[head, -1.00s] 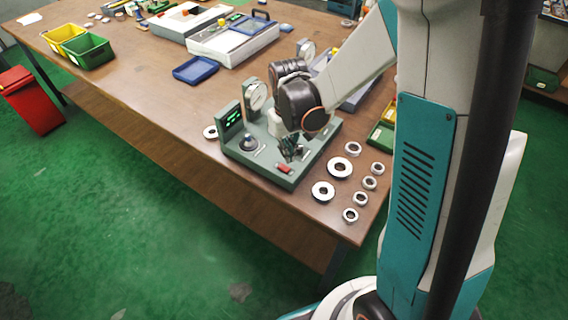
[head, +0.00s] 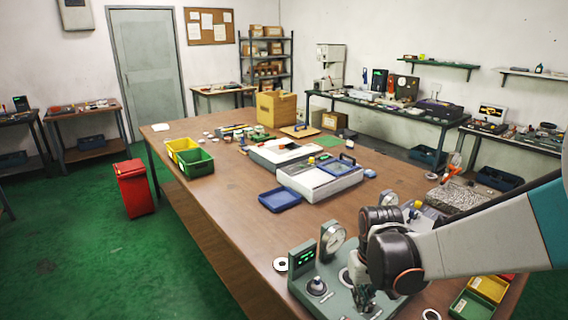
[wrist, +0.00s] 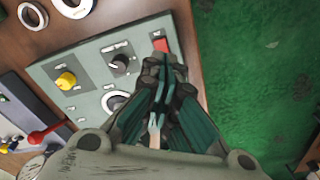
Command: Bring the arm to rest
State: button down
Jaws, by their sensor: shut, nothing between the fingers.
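My gripper (head: 366,296) hangs over the green gauge fixture (head: 335,292) near the front edge of the wooden table. In the wrist view my gripper (wrist: 158,100) has its fingers together with nothing between them. The fingertips lie over the fixture's panel (wrist: 95,68), close to its red switch (wrist: 161,45); whether they touch it cannot be told. My wrist hides part of the fixture in the head view.
Bearing rings (wrist: 32,15) lie on the table beside the fixture. A white ring (head: 281,264) lies left of it. A blue tray (head: 279,199), a grey-white case (head: 322,178) and a green bin (head: 194,162) stand further back. The table's left middle is clear.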

jog(key=s+r+m+t, duration=0.1)
jog(key=s+r+t, duration=0.5)
jog(key=s+r, duration=0.8)
jog(key=shift+r, duration=0.25)
